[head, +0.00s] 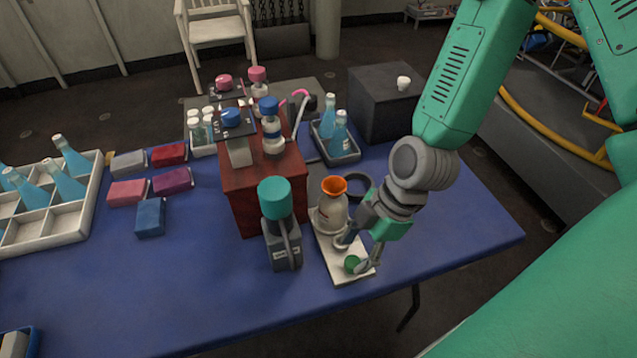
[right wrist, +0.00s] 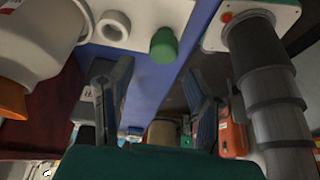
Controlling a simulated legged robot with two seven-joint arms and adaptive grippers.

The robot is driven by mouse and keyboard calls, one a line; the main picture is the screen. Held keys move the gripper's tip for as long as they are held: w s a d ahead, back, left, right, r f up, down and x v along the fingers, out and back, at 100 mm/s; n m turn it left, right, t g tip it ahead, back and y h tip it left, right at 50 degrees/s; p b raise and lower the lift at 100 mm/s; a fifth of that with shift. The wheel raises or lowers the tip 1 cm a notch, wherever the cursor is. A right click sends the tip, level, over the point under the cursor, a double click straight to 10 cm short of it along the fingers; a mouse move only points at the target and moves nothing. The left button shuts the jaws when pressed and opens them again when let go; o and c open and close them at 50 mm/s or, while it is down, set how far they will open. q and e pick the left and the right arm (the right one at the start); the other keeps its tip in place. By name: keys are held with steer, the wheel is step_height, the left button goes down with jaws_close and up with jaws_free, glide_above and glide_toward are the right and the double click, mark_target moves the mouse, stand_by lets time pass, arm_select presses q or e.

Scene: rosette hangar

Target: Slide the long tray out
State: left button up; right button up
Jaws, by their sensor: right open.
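The long tray (head: 337,271) is a narrow white board near the front edge of the blue table. It also shows in the right wrist view (right wrist: 152,14). On it are a white bottle with an orange funnel-like top (head: 331,209), a small pale ring-shaped piece (right wrist: 113,26) and a green cap (head: 352,263). My right gripper (head: 357,252) is open, over or beside the tray's near right part, with the green cap close by. In the right wrist view my fingers (right wrist: 155,85) are spread and empty. I cannot tell whether they touch the tray. My left gripper is not in view.
A grey container with a teal lid (head: 280,225) stands left of the tray, with a dark red box (head: 238,185) behind it. A dark tray with blue bottles (head: 335,152) and a black box (head: 385,100) stand further back. The table's right front is clear.

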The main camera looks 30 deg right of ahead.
steer(key=shift+r+p, duration=2)
steer(key=shift+r, duration=0.3)
